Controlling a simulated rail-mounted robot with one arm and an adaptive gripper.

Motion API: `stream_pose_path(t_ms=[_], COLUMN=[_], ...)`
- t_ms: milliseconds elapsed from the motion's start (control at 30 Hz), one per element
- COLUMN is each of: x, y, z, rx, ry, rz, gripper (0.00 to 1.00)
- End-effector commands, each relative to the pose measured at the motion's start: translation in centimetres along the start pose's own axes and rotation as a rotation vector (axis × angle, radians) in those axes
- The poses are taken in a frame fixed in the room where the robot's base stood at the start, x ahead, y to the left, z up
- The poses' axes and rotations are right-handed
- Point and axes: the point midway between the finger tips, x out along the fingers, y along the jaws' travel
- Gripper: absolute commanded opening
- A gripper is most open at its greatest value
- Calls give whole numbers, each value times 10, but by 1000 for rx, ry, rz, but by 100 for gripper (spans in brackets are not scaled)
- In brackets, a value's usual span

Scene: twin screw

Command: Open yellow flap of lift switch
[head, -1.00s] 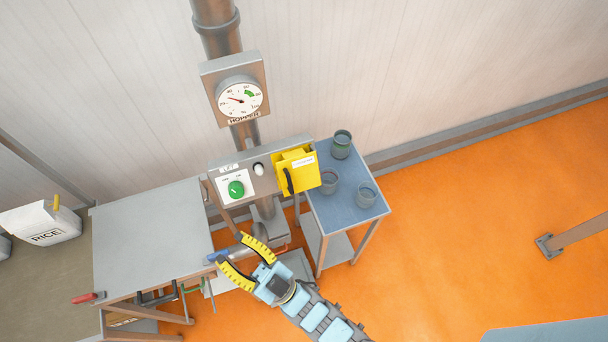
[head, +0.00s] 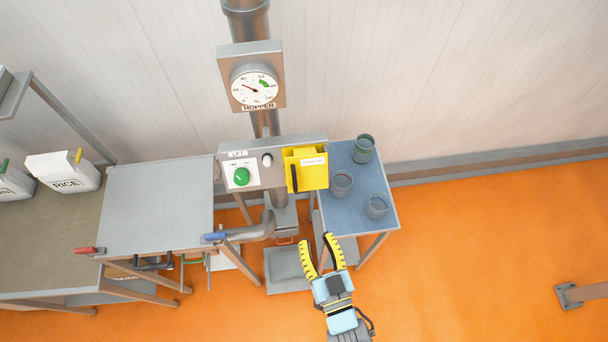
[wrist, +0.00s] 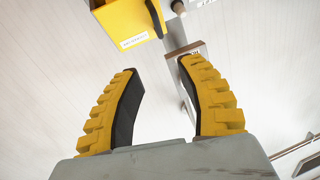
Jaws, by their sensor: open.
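The lift switch panel (head: 226,170) is a grey metal box on the pipe, with a "LIFT" label and a green knob (head: 241,176) at its left. The yellow flap (head: 314,175) is at the panel's right end, with a black handle (head: 294,178) on its left side. My gripper (head: 318,243) is open and empty, below the flap in the head view and apart from it. In the wrist view the yellow flap (wrist: 125,22) is at the top, beyond the two yellow-and-black fingers (wrist: 158,68). Nothing lies between the fingers.
A blue side table (head: 345,205) with several glass cups stands right of the panel. A grey table (head: 155,205) stands at left, beside a counter with rice bags (head: 66,172). The hopper gauge (head: 253,88) is above the panel.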

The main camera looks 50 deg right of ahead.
Motion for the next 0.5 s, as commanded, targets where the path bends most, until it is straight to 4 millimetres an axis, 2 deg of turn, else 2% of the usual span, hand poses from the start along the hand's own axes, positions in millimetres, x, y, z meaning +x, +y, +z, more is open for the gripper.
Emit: stream_pose_path(t_ms=[167,500], x=[4,34], y=[0,0], z=[3,4], rx=[4,3], ry=[-7,-8], rz=[3,2], gripper=[39,39])
